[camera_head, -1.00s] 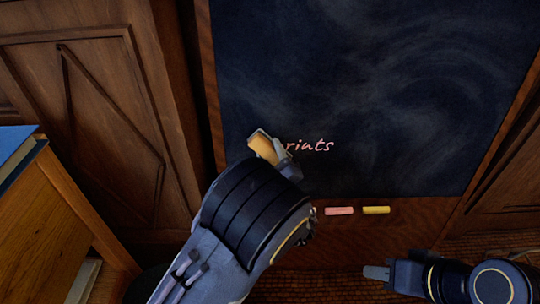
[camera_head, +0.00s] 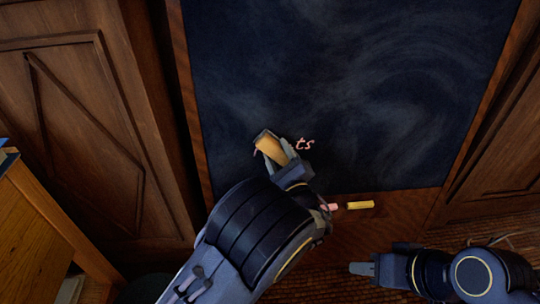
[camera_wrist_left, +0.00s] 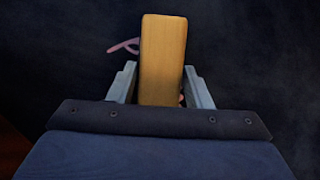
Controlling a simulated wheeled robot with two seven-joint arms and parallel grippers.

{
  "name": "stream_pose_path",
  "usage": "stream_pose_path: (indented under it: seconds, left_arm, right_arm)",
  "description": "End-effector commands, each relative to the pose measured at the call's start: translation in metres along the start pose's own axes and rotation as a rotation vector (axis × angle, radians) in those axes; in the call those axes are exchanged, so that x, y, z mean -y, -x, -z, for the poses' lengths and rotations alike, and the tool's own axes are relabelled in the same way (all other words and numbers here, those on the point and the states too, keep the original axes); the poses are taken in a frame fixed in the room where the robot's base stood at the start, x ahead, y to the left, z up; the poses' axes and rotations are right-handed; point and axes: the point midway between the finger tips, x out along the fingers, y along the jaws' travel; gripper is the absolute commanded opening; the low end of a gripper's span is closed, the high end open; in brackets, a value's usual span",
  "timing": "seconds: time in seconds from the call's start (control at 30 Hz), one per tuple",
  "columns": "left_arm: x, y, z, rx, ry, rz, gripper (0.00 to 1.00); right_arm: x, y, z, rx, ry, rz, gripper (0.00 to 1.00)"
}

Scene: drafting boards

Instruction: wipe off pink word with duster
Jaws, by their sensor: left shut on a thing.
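The duster (camera_head: 268,146) is a tan block held against or close to the dark chalkboard (camera_head: 350,80). My left gripper (camera_head: 278,152) is shut on the duster, and the block also stands between the fingers in the left wrist view (camera_wrist_left: 163,60). The pink word (camera_head: 304,144) shows only "ts" to the right of the duster. A small pink stroke shows at its left edge, also in the left wrist view (camera_wrist_left: 122,46). The duster and gripper hide the middle of the word. My right gripper (camera_head: 362,268) is low at the right, apart from the board; its finger gap is unclear.
A yellow chalk (camera_head: 359,205) lies on the ledge below the board. A pink chalk (camera_head: 333,207) lies beside it, partly hidden by my left wrist. A wooden cabinet (camera_head: 50,230) stands at the lower left. Wooden panels flank the board.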

Motion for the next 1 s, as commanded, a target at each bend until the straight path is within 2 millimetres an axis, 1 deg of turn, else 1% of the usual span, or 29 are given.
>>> stream_pose_path:
  seconds: [0.17, 0.5, 0.77, 1.0]
  left_arm:
    - [0.004, 0.001, 0.004, -0.001, 0.002, 0.002, 0.27]
    - [0.024, 0.01, 0.021, -0.001, 0.003, 0.003, 0.27]
    - [0.03, 0.012, 0.027, 0.0, 0.003, 0.002, 0.27]
    - [0.045, 0.016, 0.042, -0.001, 0.002, 0.002, 0.27]
  right_arm:
    - [0.0, -0.001, 0.0, 0.0, 0.0, 0.0, 0.36]
    - [-0.001, -0.003, -0.002, 0.0, 0.0, 0.0, 0.36]
    - [-0.002, -0.004, -0.002, 0.0, 0.0, 0.0, 0.36]
    - [-0.003, -0.006, -0.003, 0.0, 0.0, 0.0, 0.36]
